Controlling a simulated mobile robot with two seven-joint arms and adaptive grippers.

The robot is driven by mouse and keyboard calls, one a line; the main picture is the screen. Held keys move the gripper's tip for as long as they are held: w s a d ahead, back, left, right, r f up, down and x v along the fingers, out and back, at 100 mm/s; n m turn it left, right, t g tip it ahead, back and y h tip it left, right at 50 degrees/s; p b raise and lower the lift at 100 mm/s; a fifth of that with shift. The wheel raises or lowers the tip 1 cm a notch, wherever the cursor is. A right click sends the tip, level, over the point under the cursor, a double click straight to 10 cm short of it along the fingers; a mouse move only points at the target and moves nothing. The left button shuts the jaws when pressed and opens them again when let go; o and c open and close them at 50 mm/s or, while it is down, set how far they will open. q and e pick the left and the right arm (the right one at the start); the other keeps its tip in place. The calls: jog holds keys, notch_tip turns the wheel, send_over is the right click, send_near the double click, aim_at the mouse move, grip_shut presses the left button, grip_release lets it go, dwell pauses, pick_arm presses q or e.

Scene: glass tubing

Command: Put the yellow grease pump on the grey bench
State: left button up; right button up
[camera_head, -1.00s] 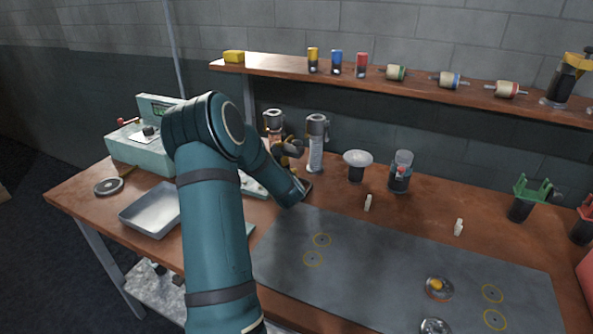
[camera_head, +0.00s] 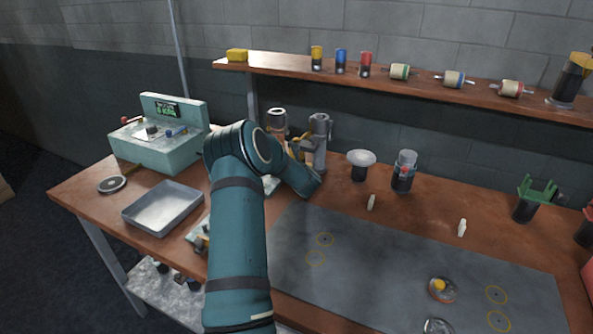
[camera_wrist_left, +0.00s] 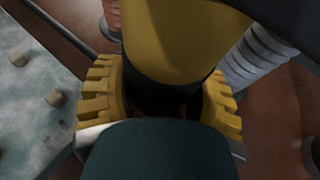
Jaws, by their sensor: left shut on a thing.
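My left gripper is mostly hidden behind its own arm in the head view. A bit of the yellow and black grease pump (camera_head: 301,139) shows there, just left of a grey metal pump. In the left wrist view, the fingers of my left gripper (camera_wrist_left: 165,105) with yellow ridged pads are shut around the black lower part of the yellow grease pump (camera_wrist_left: 175,35). The pump's lower end is hidden. A flat grey surface with ringed marks (camera_head: 400,265), perhaps the grey bench, lies on the brown table. My right gripper is not in view.
A copper-coloured pump (camera_head: 277,120) and the grey metal pump (camera_head: 318,145) stand close by the gripper. A funnel (camera_head: 360,160) and a glass jar (camera_head: 404,172) stand further right. A metal tray (camera_head: 160,209) lies left. Small dishes occupy the grey surface's front right.

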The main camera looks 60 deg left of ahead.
pick_arm(q)
jog(key=shift+r, duration=0.15)
jog(key=o, duration=1)
jog(key=shift+f, duration=0.2)
jog(key=shift+o, duration=0.2)
jog(key=shift+r, duration=0.15)
jog(key=p+v, duration=0.1)
jog(key=v, duration=1)
jog(key=shift+s+d+r, duration=0.1)
jog(key=shift+s+d, duration=0.05)
jog(key=shift+d, duration=0.15)
jog(key=shift+s+d, duration=0.15)
jog(key=shift+d, duration=0.05)
